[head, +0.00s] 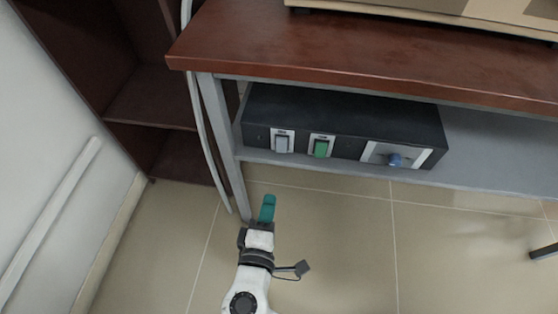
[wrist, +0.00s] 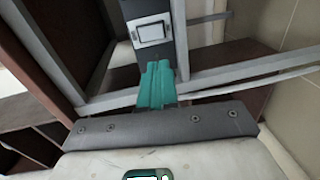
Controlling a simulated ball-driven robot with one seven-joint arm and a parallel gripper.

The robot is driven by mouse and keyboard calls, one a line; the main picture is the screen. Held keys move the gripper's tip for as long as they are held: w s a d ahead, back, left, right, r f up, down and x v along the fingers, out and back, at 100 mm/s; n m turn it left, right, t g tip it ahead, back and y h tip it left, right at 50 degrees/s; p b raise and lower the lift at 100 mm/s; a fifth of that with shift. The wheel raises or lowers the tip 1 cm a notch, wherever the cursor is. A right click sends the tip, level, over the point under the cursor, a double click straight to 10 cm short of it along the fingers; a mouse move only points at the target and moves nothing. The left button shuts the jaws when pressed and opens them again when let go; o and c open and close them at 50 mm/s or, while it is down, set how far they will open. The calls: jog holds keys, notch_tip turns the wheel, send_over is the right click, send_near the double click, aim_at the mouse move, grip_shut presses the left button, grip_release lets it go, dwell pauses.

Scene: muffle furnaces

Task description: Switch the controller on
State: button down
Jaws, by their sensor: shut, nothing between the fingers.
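The controller is a long black box (head: 345,113) on the grey shelf under the wooden table top in the head view. Its front carries a grey rocker switch (head: 282,142) at the left, a green rocker switch (head: 321,147) beside it, and a blue knob (head: 394,160) on a pale plate at the right. My gripper (head: 267,200) has teal fingers, shut with nothing between them. It is in front of and below the controller's left end, apart from it. In the wrist view the teal fingertips (wrist: 157,65) point toward a pale rocker switch (wrist: 151,33) on the dark front.
The wooden table top (head: 330,50) overhangs the controller. A grey table leg (head: 226,150) and a pale cable (head: 197,120) stand just left of it. A dark wooden cabinet (head: 150,97) is farther left. The tiled floor (head: 330,240) in front is mostly clear.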

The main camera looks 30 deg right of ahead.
aim_at(281, 151)
jog(key=b+x, duration=0.3)
jog(key=x, duration=1.1)
jog(key=shift+d, duration=0.1)
jog(key=shift+w+f+b, duration=0.1)
jog(key=shift+f+b, duration=0.05)
jog(key=shift+b, duration=0.45)
jog(key=shift+f+b, duration=0.15)
jog(key=shift+b, duration=0.35)
jog(key=shift+w+r+t, duration=0.1)
jog(key=shift+r+t, duration=0.15)
jog(key=shift+t, duration=0.05)
jog(key=p+v, duration=0.2)
jog(key=v, duration=0.8)
jog(key=shift+s+a+p, duration=0.25)
jog(key=shift+a+p, duration=0.05)
